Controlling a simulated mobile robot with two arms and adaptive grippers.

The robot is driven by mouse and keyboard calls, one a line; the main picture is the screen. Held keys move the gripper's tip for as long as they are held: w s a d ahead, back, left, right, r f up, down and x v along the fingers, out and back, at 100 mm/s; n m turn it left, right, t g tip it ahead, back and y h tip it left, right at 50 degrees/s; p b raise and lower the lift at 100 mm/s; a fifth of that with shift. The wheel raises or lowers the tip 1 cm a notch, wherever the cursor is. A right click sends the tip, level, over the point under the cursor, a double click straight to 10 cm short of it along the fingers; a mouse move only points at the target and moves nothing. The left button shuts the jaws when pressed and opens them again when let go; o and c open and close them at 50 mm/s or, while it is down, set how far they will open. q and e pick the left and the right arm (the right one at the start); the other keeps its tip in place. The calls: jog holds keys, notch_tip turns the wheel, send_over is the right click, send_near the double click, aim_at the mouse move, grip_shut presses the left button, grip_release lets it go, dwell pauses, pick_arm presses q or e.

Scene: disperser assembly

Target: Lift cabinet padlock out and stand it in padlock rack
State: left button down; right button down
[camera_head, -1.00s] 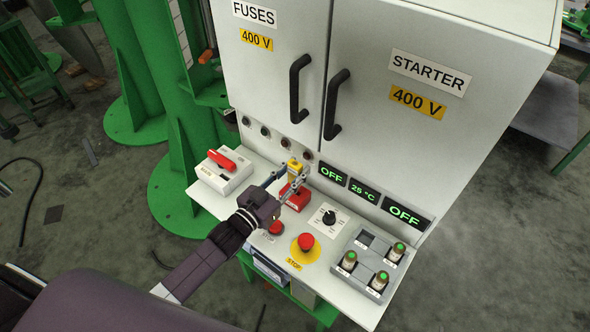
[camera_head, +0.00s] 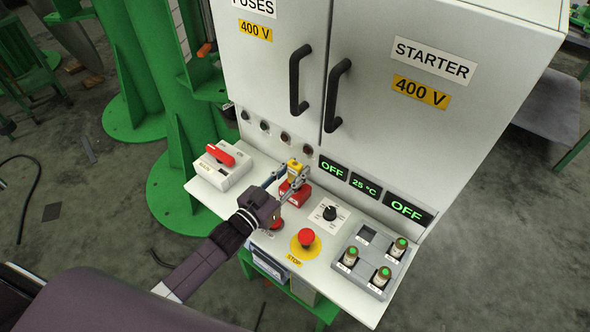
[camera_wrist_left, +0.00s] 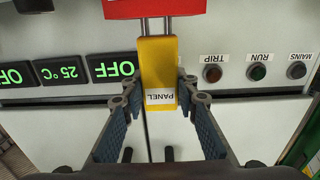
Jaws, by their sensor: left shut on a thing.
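The padlock (camera_head: 293,166) is a yellow block with a white label reading PANEL, which shows in the left wrist view (camera_wrist_left: 159,70). My left gripper (camera_head: 291,173) is shut on the padlock, one finger on each side; the fingers also show in the left wrist view (camera_wrist_left: 159,86). The metal shackle (camera_wrist_left: 155,24) runs from the body to a red block, likely the padlock rack (camera_head: 298,194), directly below the padlock on the panel shelf. The rack's edge shows in the left wrist view (camera_wrist_left: 150,8). I cannot tell whether the shackle enters it. My right gripper is not in view.
The cabinet (camera_head: 290,85) with two black door handles rises behind. On the shelf are a red-handled switch (camera_head: 222,157), a rotary knob (camera_head: 329,212), a red stop button (camera_head: 306,237) and a grey fuse holder (camera_head: 367,260). Displays (camera_head: 404,209) line the cabinet's lower front.

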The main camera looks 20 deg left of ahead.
pick_arm(q)
jog(key=shift+f+b, duration=0.6)
jog(key=shift+f, duration=0.3)
jog(key=c, duration=1.4)
grip_release()
jog(key=shift+c, duration=0.2)
jog(key=v, duration=1.2)
